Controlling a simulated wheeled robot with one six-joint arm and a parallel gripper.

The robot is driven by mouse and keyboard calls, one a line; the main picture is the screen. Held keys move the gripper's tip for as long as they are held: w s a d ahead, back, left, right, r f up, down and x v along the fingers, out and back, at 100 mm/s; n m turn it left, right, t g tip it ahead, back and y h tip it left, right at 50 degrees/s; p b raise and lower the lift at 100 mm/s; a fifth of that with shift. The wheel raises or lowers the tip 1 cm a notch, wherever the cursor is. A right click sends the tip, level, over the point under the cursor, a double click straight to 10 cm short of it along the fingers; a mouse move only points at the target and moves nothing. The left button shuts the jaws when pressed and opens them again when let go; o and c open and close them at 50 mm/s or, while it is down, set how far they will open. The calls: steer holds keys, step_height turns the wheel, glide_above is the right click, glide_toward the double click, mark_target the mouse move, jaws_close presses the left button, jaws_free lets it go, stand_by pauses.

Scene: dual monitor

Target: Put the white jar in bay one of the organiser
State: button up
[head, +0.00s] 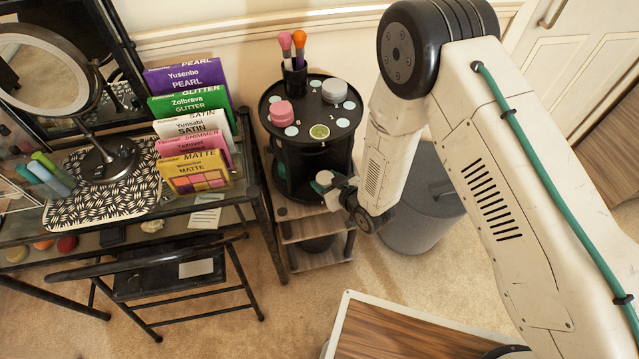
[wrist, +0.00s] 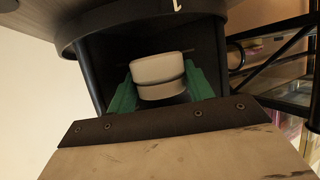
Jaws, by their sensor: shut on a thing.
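The white jar (wrist: 158,76) sits between the green fingers of my gripper (wrist: 160,92) in the wrist view, with the fingers shut on its sides. Behind it is the dark interior of an open bay of the black round organiser (wrist: 205,50). In the head view the jar (head: 324,177) and my gripper (head: 336,186) are at the lower front right of the organiser (head: 300,158), below its top tray. I cannot tell how deep the jar is in the bay, whether it touches the bay floor, or which bay number this is.
The organiser's top holds a pink jar (head: 282,112), a grey jar (head: 334,91), a green-topped tin (head: 319,132) and a brush cup (head: 294,78). The organiser stands on a small wooden shelf unit (head: 300,230). A grey bin (head: 425,215) is close on the right; a chair (head: 165,275) is at left.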

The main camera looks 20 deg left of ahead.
mark_target(319, 177)
steer(key=shift+w+a+f, duration=0.1)
steer(key=shift+w+a, duration=0.15)
steer(key=shift+a, duration=0.35)
steer(key=shift+w+a, duration=0.2)
steer(key=shift+a, duration=0.35)
steer(key=shift+w+a+f, duration=0.1)
steer(key=shift+a+f, duration=0.1)
steer(key=shift+a, duration=0.05)
steer(key=shift+f, duration=1.6)
steer(key=o, duration=0.7)
steer(key=shift+f, duration=0.1)
steer(key=v, duration=1.2)
